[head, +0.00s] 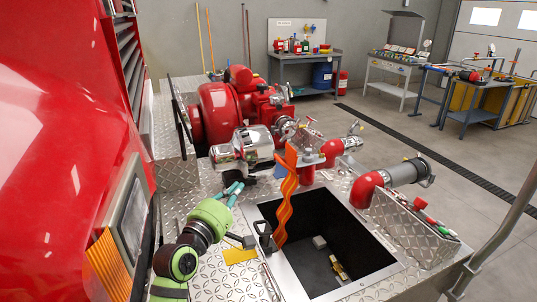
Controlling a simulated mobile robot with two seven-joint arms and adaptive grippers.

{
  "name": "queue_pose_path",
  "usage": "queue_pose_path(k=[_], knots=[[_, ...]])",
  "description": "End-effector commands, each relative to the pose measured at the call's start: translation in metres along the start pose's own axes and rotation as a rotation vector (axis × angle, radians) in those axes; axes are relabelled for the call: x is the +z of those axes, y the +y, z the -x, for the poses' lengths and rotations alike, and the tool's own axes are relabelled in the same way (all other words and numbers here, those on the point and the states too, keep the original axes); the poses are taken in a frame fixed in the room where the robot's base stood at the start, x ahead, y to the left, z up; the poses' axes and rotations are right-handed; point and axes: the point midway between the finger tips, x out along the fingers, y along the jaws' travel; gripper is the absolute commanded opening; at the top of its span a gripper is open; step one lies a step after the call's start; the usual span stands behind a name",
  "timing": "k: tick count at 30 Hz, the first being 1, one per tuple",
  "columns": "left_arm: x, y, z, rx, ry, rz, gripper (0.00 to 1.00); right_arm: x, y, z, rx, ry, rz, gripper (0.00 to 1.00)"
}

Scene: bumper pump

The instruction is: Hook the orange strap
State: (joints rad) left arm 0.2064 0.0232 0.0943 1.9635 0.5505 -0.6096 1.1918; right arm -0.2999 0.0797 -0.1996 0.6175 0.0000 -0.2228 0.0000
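The orange strap (286,205) hangs in a wavy, upright band near the middle of the head view, over the far left part of the open dark compartment. Its top is beside the red and chrome fittings; its lower end is close to the compartment's left rim. My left gripper (249,241) is beyond the green wrist, left of the strap's lower part and apart from it. Its fingers are small and dark, so I cannot tell their opening. A black handle-like part (265,238) stands at the rim beside it. I cannot make out a hook. My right gripper is not in view.
The compartment (330,245) has a metal rim and small brass and grey items inside. A yellow plate (240,256) and teal-handled tools (233,190) lie on the diamond-plate deck. A red pump (225,110) and red pipes (365,190) stand behind. A red body panel fills the left.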

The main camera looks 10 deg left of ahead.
Motion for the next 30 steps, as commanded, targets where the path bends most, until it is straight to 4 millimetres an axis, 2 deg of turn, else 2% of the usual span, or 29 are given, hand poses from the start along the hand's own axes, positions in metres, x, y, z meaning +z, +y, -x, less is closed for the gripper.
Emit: queue_pose_path(k=[16, 18, 24, 30], knots=[[0.0, 0.001, -0.095, 0.0, 0.001, -0.007, 0.0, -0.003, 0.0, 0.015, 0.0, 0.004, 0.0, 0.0], [0.01, 0.003, -0.104, 0.0, -0.002, -0.003, 0.0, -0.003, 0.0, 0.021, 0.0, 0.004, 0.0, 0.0], [0.025, 0.001, -0.118, 0.001, 0.0, -0.004, 0.0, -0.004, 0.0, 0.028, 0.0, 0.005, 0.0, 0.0], [0.029, -0.001, -0.122, 0.002, 0.001, -0.006, 0.0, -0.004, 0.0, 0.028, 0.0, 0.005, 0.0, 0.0]])
